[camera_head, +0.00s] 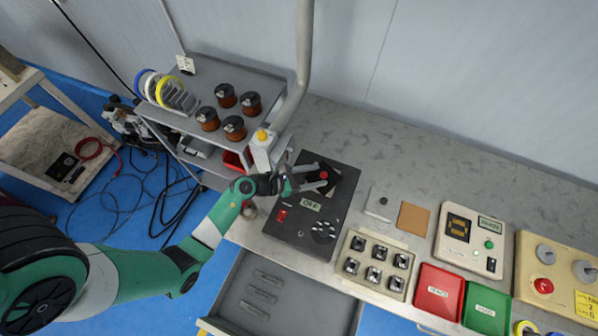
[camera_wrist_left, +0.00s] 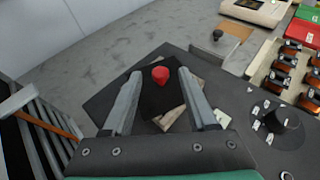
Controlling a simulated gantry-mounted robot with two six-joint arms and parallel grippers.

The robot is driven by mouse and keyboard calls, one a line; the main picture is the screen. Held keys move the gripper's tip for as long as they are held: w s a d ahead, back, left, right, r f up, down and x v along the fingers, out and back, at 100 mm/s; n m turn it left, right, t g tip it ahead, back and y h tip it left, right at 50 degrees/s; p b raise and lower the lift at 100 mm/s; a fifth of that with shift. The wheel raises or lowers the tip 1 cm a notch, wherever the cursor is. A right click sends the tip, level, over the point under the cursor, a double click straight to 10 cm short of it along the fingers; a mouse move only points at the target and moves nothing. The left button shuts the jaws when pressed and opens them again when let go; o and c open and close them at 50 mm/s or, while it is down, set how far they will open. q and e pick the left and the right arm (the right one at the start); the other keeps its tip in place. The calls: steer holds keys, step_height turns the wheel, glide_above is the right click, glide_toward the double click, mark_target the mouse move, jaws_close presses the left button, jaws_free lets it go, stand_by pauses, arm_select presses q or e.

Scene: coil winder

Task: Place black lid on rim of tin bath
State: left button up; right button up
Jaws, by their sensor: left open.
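The black lid (camera_wrist_left: 154,98) is a flat dark plate with a red knob (camera_wrist_left: 160,75). The knob also shows in the head view (camera_head: 323,174), above the dark station panel (camera_head: 290,228) marked OFF. A pale metal edge (camera_wrist_left: 172,119) shows beside and under the lid; it looks like part of the tin bath, mostly hidden. I cannot tell whether the lid rests on its rim. My left gripper (camera_head: 326,176) is open. In the left wrist view its fingers (camera_wrist_left: 159,76) stand either side of the lid and knob, with gaps beside the knob. My right gripper is not in view.
A shelf (camera_head: 200,75) holds copper coils and spools. To the right lie a coil tray (camera_head: 378,265), red and green bins (camera_head: 440,292) and control boxes. An open drawer (camera_head: 300,300) juts out in front.

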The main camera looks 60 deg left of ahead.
arm_select(q)
steer(key=p+v, duration=0.1)
steer(key=v, duration=0.7)
steer(key=shift+s+r, duration=0.1)
steer(key=shift+s, duration=0.25)
